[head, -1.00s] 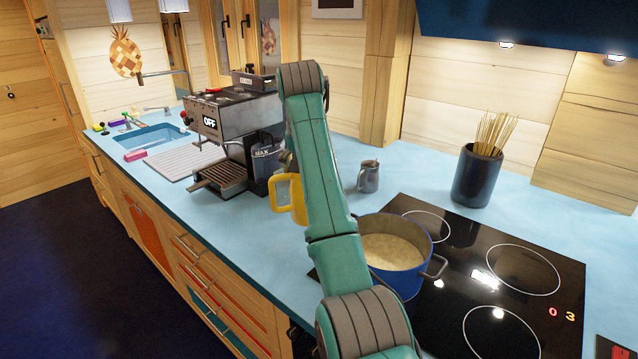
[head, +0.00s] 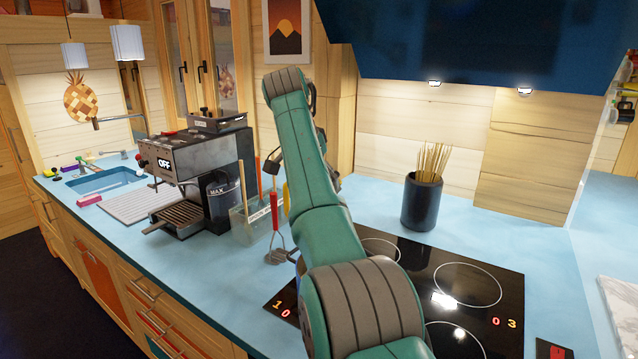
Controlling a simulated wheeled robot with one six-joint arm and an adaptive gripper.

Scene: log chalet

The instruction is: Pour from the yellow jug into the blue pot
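My green arm fills the middle of the head view and hides most of the task area. A narrow yellow sliver (head: 286,196) shows at the arm's left edge; it may be the yellow jug, but I cannot tell. A small blue patch (head: 300,265) beside the arm, above the hob, may be the blue pot's side. The rest of the pot and its contents are hidden. My gripper is behind the arm; only a dark part (head: 272,158) that may belong to it shows, and its fingers cannot be made out.
A black hob (head: 480,265) lies on the blue counter (head: 370,200). A dark holder with spaghetti (head: 422,200) stands behind it. A coffee machine (head: 185,165) and a clear utensil box (head: 250,220) with a red masher (head: 276,240) stand left. A hood (head: 440,40) hangs above.

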